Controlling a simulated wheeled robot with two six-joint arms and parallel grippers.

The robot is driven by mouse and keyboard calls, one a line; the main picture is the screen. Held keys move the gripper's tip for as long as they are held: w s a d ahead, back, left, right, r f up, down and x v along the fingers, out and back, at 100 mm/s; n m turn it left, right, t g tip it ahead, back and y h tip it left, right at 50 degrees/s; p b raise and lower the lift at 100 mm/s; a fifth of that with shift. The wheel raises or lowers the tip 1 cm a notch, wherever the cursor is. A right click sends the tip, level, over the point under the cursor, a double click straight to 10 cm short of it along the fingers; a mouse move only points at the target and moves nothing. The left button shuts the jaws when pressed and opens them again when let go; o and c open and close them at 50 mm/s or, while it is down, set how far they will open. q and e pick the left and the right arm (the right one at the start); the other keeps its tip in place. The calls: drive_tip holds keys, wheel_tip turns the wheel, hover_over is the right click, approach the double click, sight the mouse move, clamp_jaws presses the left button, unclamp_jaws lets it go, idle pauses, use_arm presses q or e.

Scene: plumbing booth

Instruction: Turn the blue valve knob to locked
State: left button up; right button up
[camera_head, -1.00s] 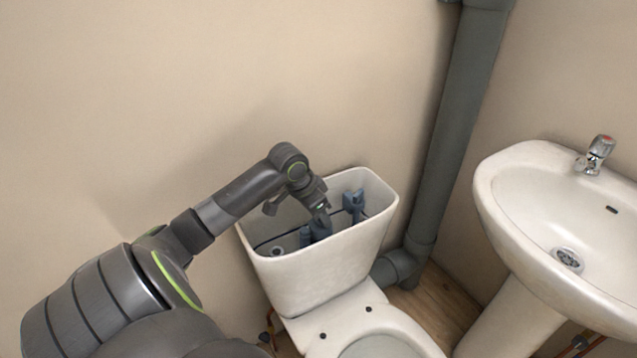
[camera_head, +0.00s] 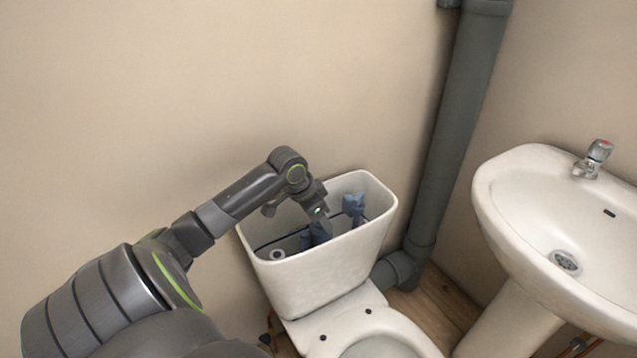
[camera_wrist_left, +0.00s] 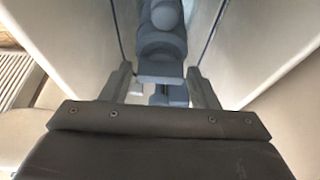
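The open white cistern (camera_head: 315,283) holds blue-grey valve fittings. One fitting (camera_head: 318,235) stands near the middle under my left gripper (camera_head: 320,216), and another (camera_head: 353,207) stands to the right. I cannot tell which part is the blue valve knob, nor whether it is locked. In the left wrist view, the two fingers of my left gripper (camera_wrist_left: 160,84) are apart, with a blue-grey fitting (camera_wrist_left: 162,45) seen between and beyond them. A narrow gap shows on each side, and I cannot tell whether either finger touches it. My right gripper is not in view.
The cistern walls rise close around the gripper. A thick grey pipe (camera_head: 447,150) stands right of the cistern, and a white sink (camera_head: 525,200) is farther right. The toilet bowl (camera_head: 385,335) is in front. The wall behind is bare.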

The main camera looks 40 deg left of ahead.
use_arm(q)
drive_tip(key=shift+o, duration=0.8)
drive_tip(key=shift+r, duration=0.2)
drive_tip(key=p+v, duration=0.4)
drive_tip(key=v, duration=1.3)
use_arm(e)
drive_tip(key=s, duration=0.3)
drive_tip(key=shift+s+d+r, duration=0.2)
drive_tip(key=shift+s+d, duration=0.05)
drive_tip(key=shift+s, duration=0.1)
